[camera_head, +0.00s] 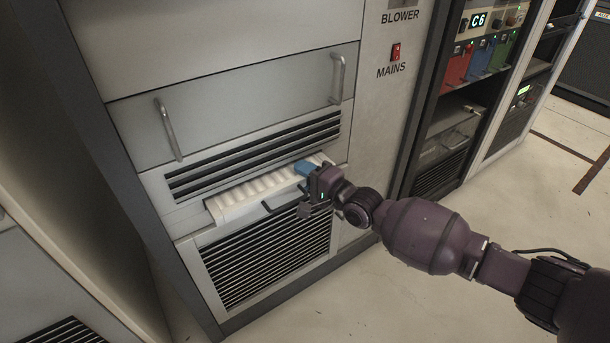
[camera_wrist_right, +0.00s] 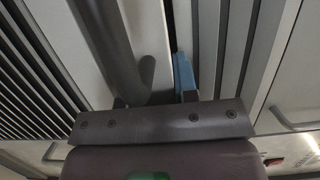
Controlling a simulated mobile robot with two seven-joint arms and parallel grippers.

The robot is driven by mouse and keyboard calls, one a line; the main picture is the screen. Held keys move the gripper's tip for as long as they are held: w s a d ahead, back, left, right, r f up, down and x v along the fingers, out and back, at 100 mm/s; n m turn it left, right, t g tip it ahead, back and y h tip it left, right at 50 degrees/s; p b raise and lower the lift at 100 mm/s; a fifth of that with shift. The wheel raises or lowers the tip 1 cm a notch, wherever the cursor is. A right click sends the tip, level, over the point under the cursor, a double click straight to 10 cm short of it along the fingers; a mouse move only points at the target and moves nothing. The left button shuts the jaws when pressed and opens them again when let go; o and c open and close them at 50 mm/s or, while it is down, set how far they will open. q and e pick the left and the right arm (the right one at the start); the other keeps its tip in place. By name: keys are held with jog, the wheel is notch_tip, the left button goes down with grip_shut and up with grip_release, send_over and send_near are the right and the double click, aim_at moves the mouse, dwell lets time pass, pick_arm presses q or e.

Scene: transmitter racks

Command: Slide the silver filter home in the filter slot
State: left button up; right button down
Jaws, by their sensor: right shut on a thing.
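The filter (camera_head: 262,190) is a pale, ribbed panel in the head view, looking off-white rather than silver. It juts out of the filter slot, a horizontal opening low in the grey rack, just under a louvred vent. A dark bar handle (camera_head: 268,208) shows at its front; in the wrist view the handle (camera_wrist_right: 118,55) is large and close. My right gripper (camera_head: 312,188) is at the filter's right end, shut on the handle. A blue fingertip pad (camera_wrist_right: 183,72) shows beside the pale filter face. The gripper hides the handle's right part. My left gripper is not in view.
A grey drawer front with two upright handles (camera_head: 168,130) is above the vent (camera_head: 255,158). A lower grille (camera_head: 265,260) lies below the filter. A red MAINS switch (camera_head: 395,52) is at upper right. An open rack with coloured modules (camera_head: 480,58) stands further right. Floor is clear at lower right.

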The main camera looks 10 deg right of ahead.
jog(key=shift+w+a+r, duration=0.1)
jog(key=shift+w+a, duration=0.05)
jog(key=shift+w, duration=0.2)
jog(key=c, duration=0.8)
grip_release()
jog(key=shift+s+d, duration=0.35)
jog(key=shift+s, duration=0.1)
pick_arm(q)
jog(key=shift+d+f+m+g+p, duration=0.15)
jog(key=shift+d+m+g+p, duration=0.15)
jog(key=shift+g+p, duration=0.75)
pick_arm(e)
jog(key=v, duration=0.9)
jog(key=shift+s+d+p, duration=0.15)
jog(key=shift+s+p, duration=0.15)
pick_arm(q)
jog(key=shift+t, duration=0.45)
